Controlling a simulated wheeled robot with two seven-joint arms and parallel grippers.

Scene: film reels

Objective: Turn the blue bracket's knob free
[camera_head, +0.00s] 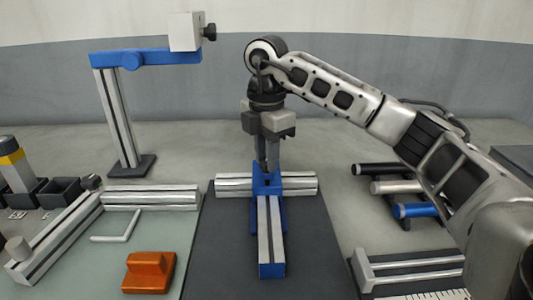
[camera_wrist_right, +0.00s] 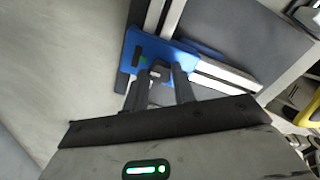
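The blue bracket (camera_head: 266,188) sits at the joint of crossed silver rails (camera_head: 232,186) on a dark mat. It also shows in the right wrist view (camera_wrist_right: 185,57). My right gripper (camera_head: 267,166) points straight down with its fingertips just at the bracket's top. In the right wrist view the two dark fingers (camera_wrist_right: 160,76) are apart. A small grey and dark piece, seemingly the knob (camera_wrist_right: 158,69), shows between the fingertips, with a gap at its side. In the head view the fingers hide the knob. My left gripper is not in view.
A blue-armed stand (camera_head: 145,57) rises at the back left. An orange block (camera_head: 149,272) and an L-shaped rod (camera_head: 118,237) lie on the green mat (camera_head: 83,277). Dark, silver and blue cylinders (camera_head: 397,187) lie on a rack at right. The front of the dark mat (camera_head: 310,265) is clear.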

